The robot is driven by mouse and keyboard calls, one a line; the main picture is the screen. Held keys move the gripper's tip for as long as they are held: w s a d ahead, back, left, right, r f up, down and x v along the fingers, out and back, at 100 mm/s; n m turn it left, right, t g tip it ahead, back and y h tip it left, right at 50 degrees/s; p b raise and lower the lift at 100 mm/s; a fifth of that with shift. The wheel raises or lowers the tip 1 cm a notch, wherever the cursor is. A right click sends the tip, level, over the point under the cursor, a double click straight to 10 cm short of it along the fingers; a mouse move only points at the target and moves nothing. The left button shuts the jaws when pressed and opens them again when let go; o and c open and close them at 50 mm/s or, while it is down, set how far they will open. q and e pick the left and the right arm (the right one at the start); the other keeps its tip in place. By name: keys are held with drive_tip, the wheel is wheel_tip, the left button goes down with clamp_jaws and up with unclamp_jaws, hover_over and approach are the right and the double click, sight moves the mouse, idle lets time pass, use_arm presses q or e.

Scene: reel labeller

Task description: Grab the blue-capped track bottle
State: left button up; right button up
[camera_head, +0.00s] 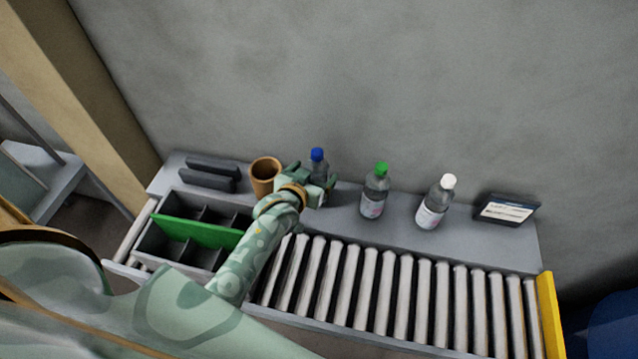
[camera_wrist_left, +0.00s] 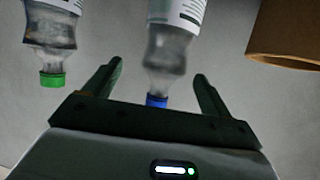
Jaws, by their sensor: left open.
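The blue-capped bottle (camera_head: 318,164) stands on the grey ledge behind the rollers, its lower part hidden by my left gripper (camera_head: 311,185). In the left wrist view the blue-capped bottle (camera_wrist_left: 168,58) appears upside down, its cap low between the two fingers of my left gripper (camera_wrist_left: 158,84). The fingers are apart, with visible space on both sides of the bottle. A green-capped bottle (camera_head: 375,191) and a white-capped bottle (camera_head: 435,203) stand to its right. The green-capped one also shows in the left wrist view (camera_wrist_left: 52,35). My right gripper is not in view.
A brown cup (camera_head: 264,178) stands just left of my left gripper, close to it. A small labelled display (camera_head: 508,209) sits at the ledge's right end. A divided tray (camera_head: 157,241) with a green divider lies at left. The roller conveyor (camera_head: 385,290) is empty at right.

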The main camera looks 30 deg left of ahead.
use_arm(q)
drive_tip(key=shift+w+a+f, duration=0.1)
drive_tip(key=shift+w+f, duration=0.2)
drive_tip(key=shift+w, duration=0.3)
drive_tip(key=b+x, duration=0.1)
drive_tip(key=x, duration=0.1)
drive_tip(key=b+x, duration=0.1)
drive_tip(key=x, duration=0.1)
drive_tip(key=shift+a+f+b, duration=0.15)
drive_tip(key=shift+a+b, duration=0.05)
drive_tip(key=shift+b, duration=0.2)
drive_tip(key=shift+w, duration=0.25)
drive_tip(key=c, duration=1.7)
clamp_jaws()
drive_tip(key=shift+r, duration=0.25)
